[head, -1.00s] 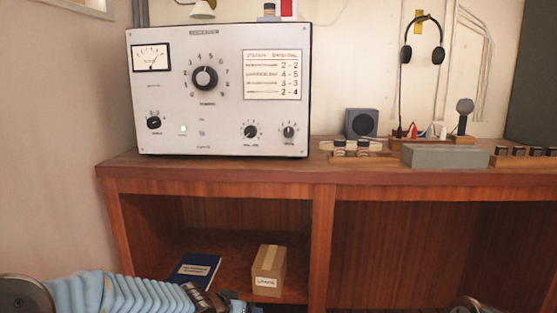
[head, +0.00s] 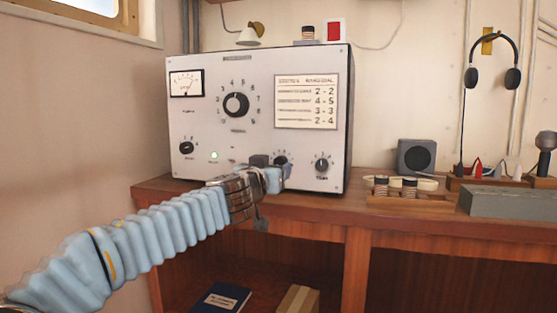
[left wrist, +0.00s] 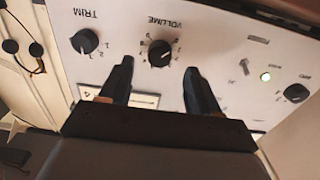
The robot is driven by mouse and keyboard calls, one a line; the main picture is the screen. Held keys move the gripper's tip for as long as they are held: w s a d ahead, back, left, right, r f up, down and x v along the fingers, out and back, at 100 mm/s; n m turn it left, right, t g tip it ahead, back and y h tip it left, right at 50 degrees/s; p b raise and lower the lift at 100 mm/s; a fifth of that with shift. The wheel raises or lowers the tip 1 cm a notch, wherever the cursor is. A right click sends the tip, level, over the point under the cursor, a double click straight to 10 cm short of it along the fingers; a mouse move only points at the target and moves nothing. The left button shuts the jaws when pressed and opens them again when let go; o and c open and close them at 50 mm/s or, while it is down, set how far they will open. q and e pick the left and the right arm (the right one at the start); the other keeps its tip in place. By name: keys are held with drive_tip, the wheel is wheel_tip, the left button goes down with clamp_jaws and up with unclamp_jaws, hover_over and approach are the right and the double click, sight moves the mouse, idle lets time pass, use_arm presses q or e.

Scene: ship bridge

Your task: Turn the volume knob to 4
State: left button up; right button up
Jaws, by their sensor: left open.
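The volume knob (head: 281,160) is a small black dial low on the white radio panel (head: 215,120), partly hidden behind my left gripper (head: 272,174). In the left wrist view the volume knob (left wrist: 160,53) shows upside down, with "VOLUME" printed beside it. Its pointer setting is too small to read surely. My left gripper (left wrist: 157,78) is open, its two dark fingers pointing at the panel on either side of the knob, apart from it. My right gripper is not in view.
The trim knob (head: 322,165) sits right of the volume knob. A large dial (head: 236,105) is above, and another small knob (head: 186,147) is at lower left. A wooden rack (head: 410,200), a grey block (head: 512,203) and a speaker (head: 415,157) stand on the desk to the right.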

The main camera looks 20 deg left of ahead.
sight(280, 163)
use_arm(q)
drive_tip(key=shift+w+d+p, duration=0.1)
drive_tip(key=shift+w+p, duration=0.55)
drive_tip(key=shift+w, duration=1.7)
drive_tip(key=shift+c, duration=0.3)
drive_tip(key=c, duration=1)
